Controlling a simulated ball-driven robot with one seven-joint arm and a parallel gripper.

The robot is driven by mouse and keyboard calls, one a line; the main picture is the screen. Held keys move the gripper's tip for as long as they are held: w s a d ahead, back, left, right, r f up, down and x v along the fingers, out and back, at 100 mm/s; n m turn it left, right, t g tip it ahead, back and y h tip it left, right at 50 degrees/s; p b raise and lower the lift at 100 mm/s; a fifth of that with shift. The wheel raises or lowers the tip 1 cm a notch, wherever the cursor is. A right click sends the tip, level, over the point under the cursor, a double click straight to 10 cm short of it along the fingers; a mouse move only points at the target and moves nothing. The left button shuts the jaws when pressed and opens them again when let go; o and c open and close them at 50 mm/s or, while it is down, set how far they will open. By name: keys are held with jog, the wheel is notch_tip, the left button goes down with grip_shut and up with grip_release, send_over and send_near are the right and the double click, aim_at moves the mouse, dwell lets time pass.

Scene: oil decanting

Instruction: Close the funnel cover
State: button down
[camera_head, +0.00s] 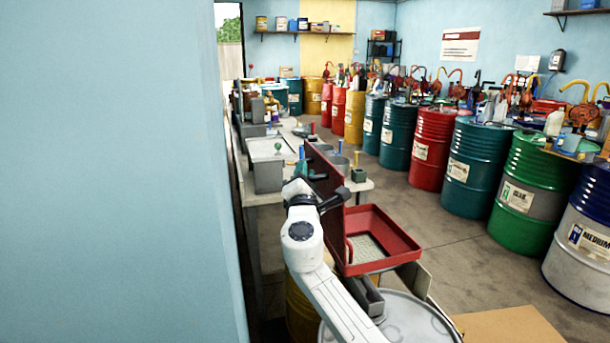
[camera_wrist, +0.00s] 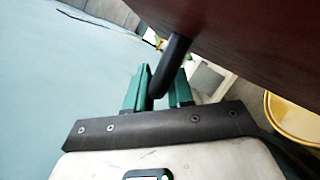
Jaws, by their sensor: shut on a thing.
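The red square funnel (camera_head: 408,253) sits low at the centre right, with a grid in its floor. Its dark red cover (camera_head: 327,178) stands up steeply along the funnel's left side, so the funnel is open. The cover also fills the upper right of the wrist view (camera_wrist: 255,40). My gripper (camera_head: 322,197) is beside the cover's left face. In the wrist view its green fingers (camera_wrist: 160,88) are shut on the dark bar-shaped handle (camera_wrist: 172,65) of the cover. The head view hides the exact finger contact.
A blue wall (camera_head: 110,170) fills the left. A workbench (camera_head: 265,180) with grey trays and bottles stands beyond my arm. A drum with a grey lid (camera_head: 405,322) is at the bottom, beside my arm. Several coloured drums line the right, including a green one (camera_head: 535,185). Open floor lies between.

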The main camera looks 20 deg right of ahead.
jog(key=shift+r, duration=0.1)
jog(key=d+f+m+g+p, duration=0.2)
jog(key=d+m+g+p, duration=0.2)
jog(key=d+m, duration=0.95)
jog(key=shift+d+f+m+g+y+b, duration=0.3)
jog(key=shift+d+f+m+y, duration=0.15)
jog(key=shift+d+f, duration=1.8)
jog(key=shift+d+f+m+g+y+b, duration=0.25)
jog(key=shift+d+f+m+y+b, duration=0.15)
jog(key=shift+d+f, duration=1.85)
jog(key=shift+d+f+m+g+y+b, duration=0.25)
jog(key=shift+d+f+m+y, duration=0.25)
jog(key=shift+d+f, duration=1.7)
jog(key=shift+s+f, duration=0.1)
jog(key=shift+f, duration=0.2)
